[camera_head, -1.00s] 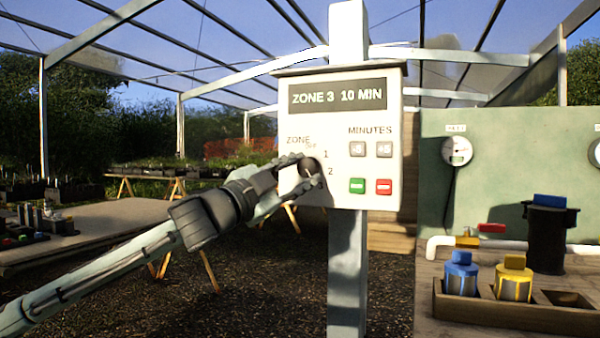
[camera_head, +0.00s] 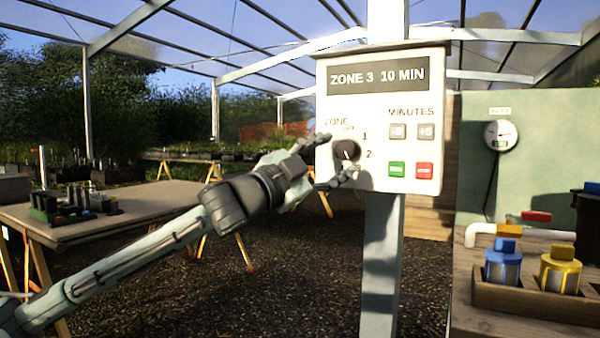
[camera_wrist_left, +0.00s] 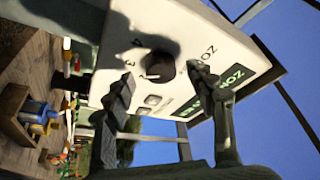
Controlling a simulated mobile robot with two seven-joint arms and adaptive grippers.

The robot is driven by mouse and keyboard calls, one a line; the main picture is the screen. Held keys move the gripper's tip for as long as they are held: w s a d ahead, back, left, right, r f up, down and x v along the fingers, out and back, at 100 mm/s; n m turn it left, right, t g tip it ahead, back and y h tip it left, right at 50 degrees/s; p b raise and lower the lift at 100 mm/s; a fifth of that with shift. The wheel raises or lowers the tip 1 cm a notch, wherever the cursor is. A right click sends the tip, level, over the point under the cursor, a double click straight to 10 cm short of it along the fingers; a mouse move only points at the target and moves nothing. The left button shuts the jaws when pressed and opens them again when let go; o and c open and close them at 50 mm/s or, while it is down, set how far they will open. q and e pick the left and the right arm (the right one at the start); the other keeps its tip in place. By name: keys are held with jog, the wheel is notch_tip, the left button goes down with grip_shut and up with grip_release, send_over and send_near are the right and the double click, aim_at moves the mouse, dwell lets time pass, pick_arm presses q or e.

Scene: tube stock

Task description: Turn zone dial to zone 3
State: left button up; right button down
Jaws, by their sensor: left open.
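The zone dial (camera_head: 346,151) is a dark round knob on the left of the white control panel (camera_head: 379,190). Labels 1 and 2 show to its right in the head view. The panel's display (camera_head: 377,79) reads "ZONE 3 10 MIN". My left gripper (camera_head: 335,163) is open just left of the dial, apart from it, with a finger above and a finger below. In the left wrist view the dial (camera_wrist_left: 160,67) sits beyond the gap between the two open fingers (camera_wrist_left: 160,88). My right gripper is in neither view.
A green button (camera_head: 397,169) and a red button (camera_head: 424,172) lie right of the dial, under two grey MINUTES buttons. A post (camera_head: 381,250) carries the panel. A table (camera_head: 150,201) stands at left, and a wooden bench with blue (camera_head: 502,264) and yellow (camera_head: 559,268) capped items at right.

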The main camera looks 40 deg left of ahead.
pick_arm(q)
jog(key=v, duration=1)
